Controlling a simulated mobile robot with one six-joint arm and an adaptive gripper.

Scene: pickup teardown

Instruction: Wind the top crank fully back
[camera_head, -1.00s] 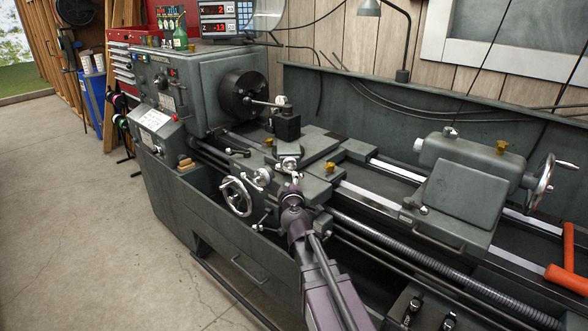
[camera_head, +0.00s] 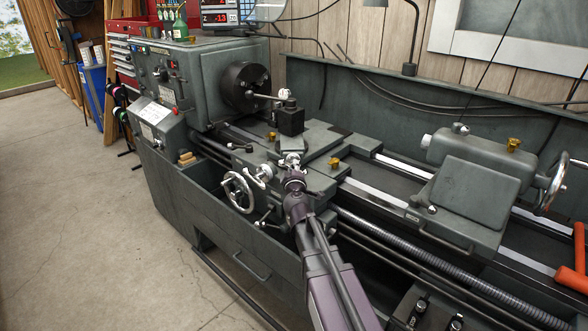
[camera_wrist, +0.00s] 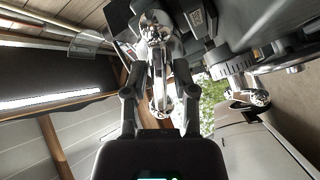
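The top crank (camera_head: 291,160) is a small chrome crank on the near side of the lathe's cross-slide and tool post (camera_head: 290,118). My gripper (camera_head: 293,172) is at this crank, reaching in from the front. In the wrist view, the two dark fingers of my gripper (camera_wrist: 160,68) stand on either side of the chrome crank (camera_wrist: 160,88), and their tips look closed in on it. The exact contact is small and partly hidden. In the head view my own wrist covers the lower part of the crank.
A larger chrome handwheel (camera_head: 237,191) is on the carriage front, left of my gripper. The tailstock (camera_head: 462,187) stands to the right, with its own handwheel (camera_head: 552,184). The chuck (camera_head: 245,87) is at the left. The floor (camera_head: 80,220) is open at the left.

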